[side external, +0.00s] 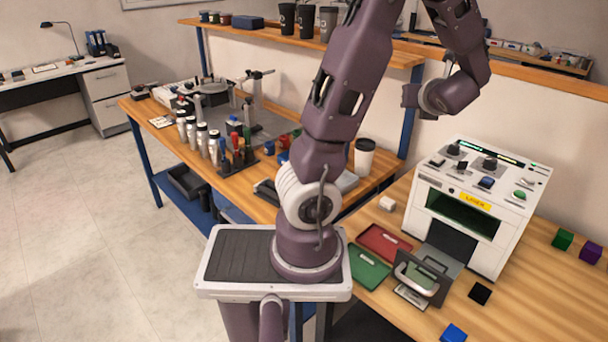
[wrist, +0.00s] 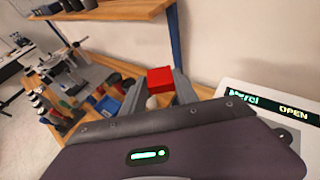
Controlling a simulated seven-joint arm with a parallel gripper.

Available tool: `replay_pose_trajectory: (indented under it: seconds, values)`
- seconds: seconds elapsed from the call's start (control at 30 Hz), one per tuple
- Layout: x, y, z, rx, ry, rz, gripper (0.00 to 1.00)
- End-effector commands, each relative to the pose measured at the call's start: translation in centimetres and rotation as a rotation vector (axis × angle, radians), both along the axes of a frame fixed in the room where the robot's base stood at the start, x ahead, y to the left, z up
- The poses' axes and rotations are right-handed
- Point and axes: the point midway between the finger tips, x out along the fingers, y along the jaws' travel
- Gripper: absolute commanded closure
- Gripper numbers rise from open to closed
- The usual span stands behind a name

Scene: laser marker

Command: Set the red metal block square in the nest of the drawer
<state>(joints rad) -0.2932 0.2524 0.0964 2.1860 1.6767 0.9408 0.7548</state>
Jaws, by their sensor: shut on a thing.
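The red metal block (wrist: 160,79) is between the fingertips of my gripper (wrist: 160,86) in the wrist view, and the jaws are shut on it. In the side external view my wrist is high at the upper right, above the bench; the fingers and block cannot be made out there. The white laser marker (side external: 523,192) stands on the right bench. Its drawer (side external: 440,260) is pulled out at the front, behind an upright grey panel with a handle. The nest is not clearly visible. In the wrist view the marker's display (wrist: 292,112) reads "OPEN".
A red tray (side external: 402,248) and a green tray (side external: 368,284) lie left of the drawer. Black (side external: 480,293), blue (side external: 453,333), green (side external: 563,239), purple (side external: 590,252) and white (side external: 387,203) blocks sit around the marker. A shelf (side external: 300,42) runs behind the left bench.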

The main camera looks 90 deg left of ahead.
Motion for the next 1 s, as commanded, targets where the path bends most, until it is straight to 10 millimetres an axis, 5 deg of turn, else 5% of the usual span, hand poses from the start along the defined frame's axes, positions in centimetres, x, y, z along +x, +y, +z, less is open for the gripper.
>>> replay_pose_trajectory:
  seconds: [0.13,0.4,0.73,1.0]
  values:
    - [-7.9,5.0,0.0,0.000,0.003,0.309,1.00]
    - [-18.1,8.0,0.0,-0.005,0.005,0.671,1.00]
    - [-24.9,8.4,0.0,-0.011,0.004,0.910,1.00]
    - [-24.6,8.3,-6.2,-0.015,0.014,0.898,1.00]
